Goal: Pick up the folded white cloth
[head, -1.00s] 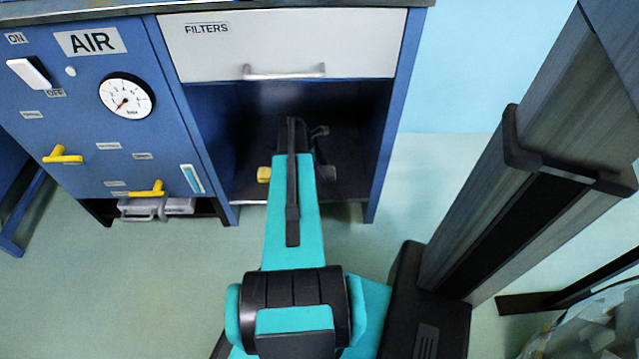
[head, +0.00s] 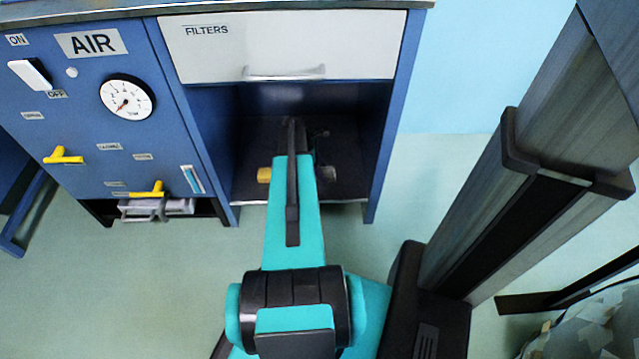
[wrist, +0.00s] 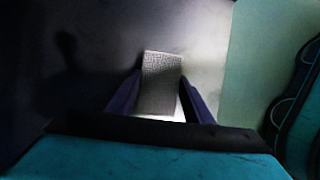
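In the wrist view, a pale grey-white rectangular piece with a fine woven texture, which looks like the folded cloth (wrist: 160,84), lies between the two dark fingers of my gripper (wrist: 160,78). The fingertips are close along its left and right edges. I cannot tell whether they press on it or stand slightly apart. A bright white patch shows at its near end. In the head view my turquoise arm reaches into the open bay under the drawer; my gripper and the cloth are hidden there by the arm and shadow.
The blue cabinet's FILTERS drawer (head: 290,48) is shut above the bay. A small yellow piece (head: 264,175) shows left of my arm. The AIR panel with its gauge (head: 126,96) and yellow levers is at left. Open floor (head: 130,280) lies in front.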

